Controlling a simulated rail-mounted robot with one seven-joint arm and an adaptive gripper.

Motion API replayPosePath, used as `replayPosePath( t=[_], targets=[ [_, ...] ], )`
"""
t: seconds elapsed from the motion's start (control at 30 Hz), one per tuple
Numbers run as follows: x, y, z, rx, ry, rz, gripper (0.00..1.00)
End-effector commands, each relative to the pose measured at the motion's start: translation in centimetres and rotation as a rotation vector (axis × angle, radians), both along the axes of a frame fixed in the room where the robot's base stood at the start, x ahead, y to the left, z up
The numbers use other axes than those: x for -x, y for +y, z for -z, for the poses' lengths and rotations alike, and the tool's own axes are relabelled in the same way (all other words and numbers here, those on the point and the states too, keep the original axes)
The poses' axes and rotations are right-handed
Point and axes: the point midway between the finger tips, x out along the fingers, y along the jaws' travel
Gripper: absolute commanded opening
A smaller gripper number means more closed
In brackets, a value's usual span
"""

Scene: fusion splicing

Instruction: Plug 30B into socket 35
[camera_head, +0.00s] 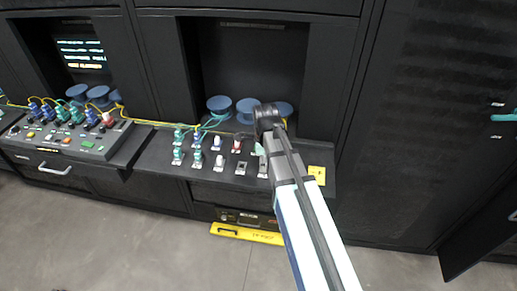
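My gripper (262,150) is over the right end of the socket panel (210,183), at the end of my arm coming from the lower right. Its fingers are small and partly hidden by my arm, so I cannot tell whether they are open or shut. A small pale teal piece shows at the fingers; whether it is held is unclear. Two rows of sockets carry teal plugs (178,156), blue plugs (197,158), white plugs (219,161) and a red-topped plug (237,145). A dark socket (241,168) in the front row looks empty. The labels 30B and 35 are not legible.
Blue spools (219,104) stand behind the panel, with teal and yellow cables running near the plugs. A grey console (75,140) with more plugs and buttons is at left. A yellow label (317,175) is at the panel's right end. A yellow bar (245,233) lies below.

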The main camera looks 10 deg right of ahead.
Motion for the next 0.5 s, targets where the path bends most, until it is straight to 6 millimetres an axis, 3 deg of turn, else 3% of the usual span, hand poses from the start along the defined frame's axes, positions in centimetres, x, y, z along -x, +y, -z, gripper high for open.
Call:
replayPosePath(
  t=[0.5],
  targets=[
    [0.0, 0.0, -1.0, 0.0, 0.0, 0.0, 0.0]
  ],
)
